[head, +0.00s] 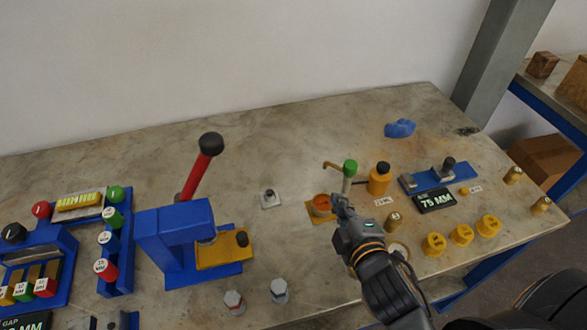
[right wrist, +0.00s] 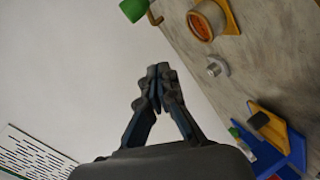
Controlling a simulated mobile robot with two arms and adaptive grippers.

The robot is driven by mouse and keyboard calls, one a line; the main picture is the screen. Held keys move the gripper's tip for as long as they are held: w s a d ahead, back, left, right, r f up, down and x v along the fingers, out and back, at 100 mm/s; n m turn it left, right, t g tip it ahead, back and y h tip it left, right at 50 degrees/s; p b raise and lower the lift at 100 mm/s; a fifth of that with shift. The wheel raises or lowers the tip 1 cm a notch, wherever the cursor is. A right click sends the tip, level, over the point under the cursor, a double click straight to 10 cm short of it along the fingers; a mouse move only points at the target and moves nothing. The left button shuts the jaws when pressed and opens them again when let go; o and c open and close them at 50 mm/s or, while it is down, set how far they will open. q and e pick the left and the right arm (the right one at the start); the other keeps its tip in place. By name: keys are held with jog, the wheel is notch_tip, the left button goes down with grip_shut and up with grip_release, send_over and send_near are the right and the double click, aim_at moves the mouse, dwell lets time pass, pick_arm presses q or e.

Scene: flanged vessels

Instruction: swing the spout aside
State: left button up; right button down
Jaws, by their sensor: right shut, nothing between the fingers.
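The spout (head: 331,166) is a thin brass pipe reaching left from a pale post with a green cap (head: 350,167). In the right wrist view the brass spout (right wrist: 154,18) shows at the top edge beside the green cap (right wrist: 133,9). A cup with an orange inside (head: 322,204) stands on a yellow base near the post; it also shows in the right wrist view (right wrist: 206,20). My right gripper (head: 339,201) is shut and empty, its tips just in front of the post and beside the cup. I see no contact with the spout. My left gripper is out of view.
An orange bottle with a black cap (head: 379,180) stands close right of the post. A blue fixture (head: 440,178), a display (head: 434,201) and several brass and yellow pieces lie farther right. A blue press with a red lever (head: 196,180) stands left. The table behind the spout is clear.

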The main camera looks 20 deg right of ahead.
jog(key=p, duration=0.1)
send_near(329, 165)
jog(key=w+a, duration=0.2)
jog(key=w, duration=0.1)
jog(key=shift+w+a+r, duration=0.1)
jog(key=shift+w+a, duration=0.05)
jog(key=shift+w, duration=0.1)
jog(key=shift+w+d+f+p, duration=0.15)
jog(key=shift+w+d+f, duration=0.15)
jog(key=shift+d, duration=0.2)
jog(key=shift+w+d+f+p, duration=0.15)
jog(key=shift+w+d+f, duration=0.15)
jog(key=shift+d, duration=0.15)
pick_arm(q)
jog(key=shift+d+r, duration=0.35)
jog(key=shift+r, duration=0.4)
pick_arm(e)
jog(key=shift+w+d+f, duration=0.35)
jog(key=shift+d, duration=0.15)
